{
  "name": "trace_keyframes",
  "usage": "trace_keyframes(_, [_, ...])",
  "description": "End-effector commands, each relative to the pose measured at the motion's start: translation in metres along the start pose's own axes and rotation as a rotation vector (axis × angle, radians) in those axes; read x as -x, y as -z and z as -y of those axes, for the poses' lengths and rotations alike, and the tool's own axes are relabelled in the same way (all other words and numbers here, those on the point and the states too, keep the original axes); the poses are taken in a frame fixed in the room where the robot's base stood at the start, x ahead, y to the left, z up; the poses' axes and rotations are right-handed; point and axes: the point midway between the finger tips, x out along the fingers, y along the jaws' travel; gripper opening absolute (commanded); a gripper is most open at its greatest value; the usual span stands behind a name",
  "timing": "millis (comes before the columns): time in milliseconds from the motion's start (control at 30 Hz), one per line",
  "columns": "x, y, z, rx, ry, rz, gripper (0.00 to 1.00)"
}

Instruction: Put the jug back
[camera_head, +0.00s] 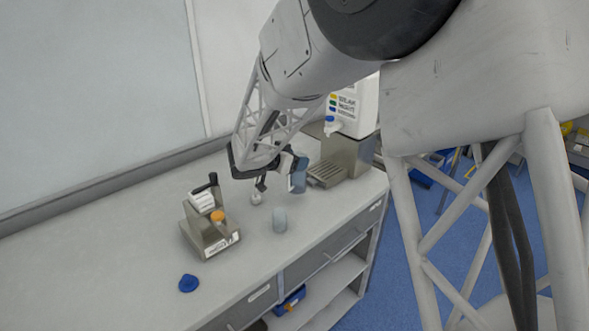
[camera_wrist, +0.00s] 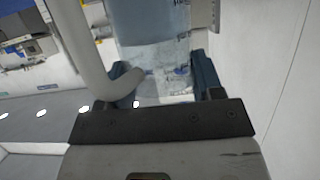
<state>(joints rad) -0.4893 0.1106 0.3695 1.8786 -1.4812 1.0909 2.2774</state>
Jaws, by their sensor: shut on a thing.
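The jug (camera_wrist: 160,62) is a clear, bluish cylinder with a thick pale curved handle on its left in the wrist view. My gripper (camera_wrist: 168,88) is shut on it, with a blue pad on each side of its body. In the head view my gripper (camera_head: 282,172) is above the counter, just left of the metal dispenser stand. The jug's far end is cut off in the wrist view.
The dispenser stand (camera_head: 350,160) holds a white container (camera_head: 355,106) with a blue tap. A clear cup (camera_head: 280,220), a small white item (camera_head: 256,198), a metal device with an orange knob (camera_head: 210,232) and a blue lid (camera_head: 188,283) are on the counter (camera_head: 100,255). The left counter is clear.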

Motion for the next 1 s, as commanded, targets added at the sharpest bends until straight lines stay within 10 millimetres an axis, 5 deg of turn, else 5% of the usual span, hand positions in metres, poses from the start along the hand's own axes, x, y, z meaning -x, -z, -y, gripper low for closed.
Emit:
trace_keyframes(467, [-0.002,-0.002,0.001,0.001,0.0,0.0,0.31])
trace_keyframes(1000, [-0.014,-0.032,0.001,0.0,0.0,0.0,0.31])
